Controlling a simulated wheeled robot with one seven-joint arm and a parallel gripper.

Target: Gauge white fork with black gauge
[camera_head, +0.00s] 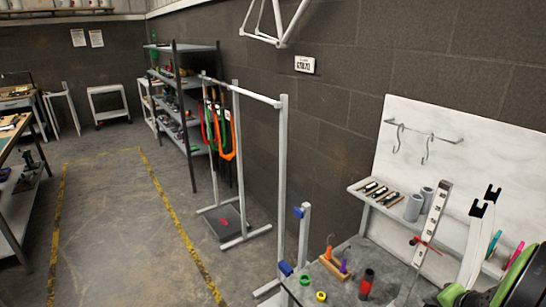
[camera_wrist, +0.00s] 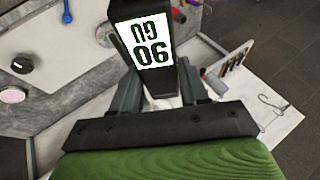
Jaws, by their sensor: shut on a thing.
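The white fork (camera_head: 472,255) stands at the right of the head view. It has two long white prongs with black ends pointing up, and its lower part is out of clear sight. My gripper (camera_wrist: 158,92) is shut on the black gauge (camera_wrist: 157,80), a dark block with a white label and black characters, at the top middle of the wrist view. The gauge sits between the two grey fingers. I cannot tell in the wrist view how it lies relative to the fork. The gripper and gauge are not clearly visible in the head view.
A perforated upright (camera_head: 434,222) stands left of the fork. Behind are a white backboard (camera_head: 480,130) with hooks and a shelf (camera_head: 362,190) holding black parts and grey cylinders. A red-topped black tool (camera_head: 366,284) and a wooden block (camera_head: 331,267) stand nearer.

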